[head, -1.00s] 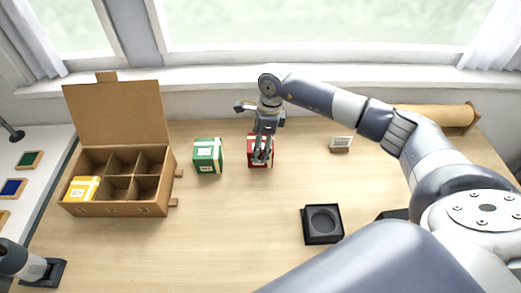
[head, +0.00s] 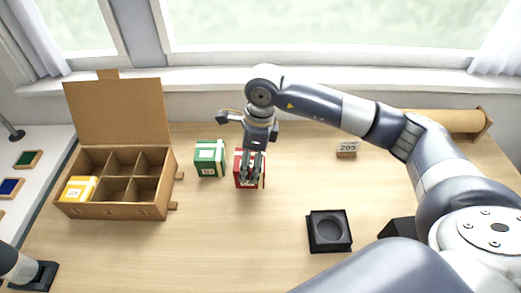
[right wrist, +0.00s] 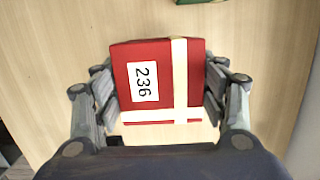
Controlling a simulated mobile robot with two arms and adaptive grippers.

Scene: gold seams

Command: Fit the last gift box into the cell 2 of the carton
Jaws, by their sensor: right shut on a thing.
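The red gift box (head: 238,168) has cream ribbon and a label reading 236 in the right wrist view (right wrist: 158,85). My right gripper (head: 252,180) is shut on it, with fingers on its two sides. Whether the box touches the table is unclear. The open cardboard carton (head: 160,198) stands at the left, lid up, with two rows of cells. A yellow box (head: 80,188) sits in its front left cell. The front middle cell (head: 114,189) and the other cells look empty. My left gripper (head: 42,277) is at the lower left corner, partly cut off.
A green gift box (head: 209,158) stands between the carton and the red box. A black tray with a round recess (head: 329,231) lies at the front right. A card reading 205 (head: 347,148) and a brown roll (head: 440,118) are at the back. The front middle table is clear.

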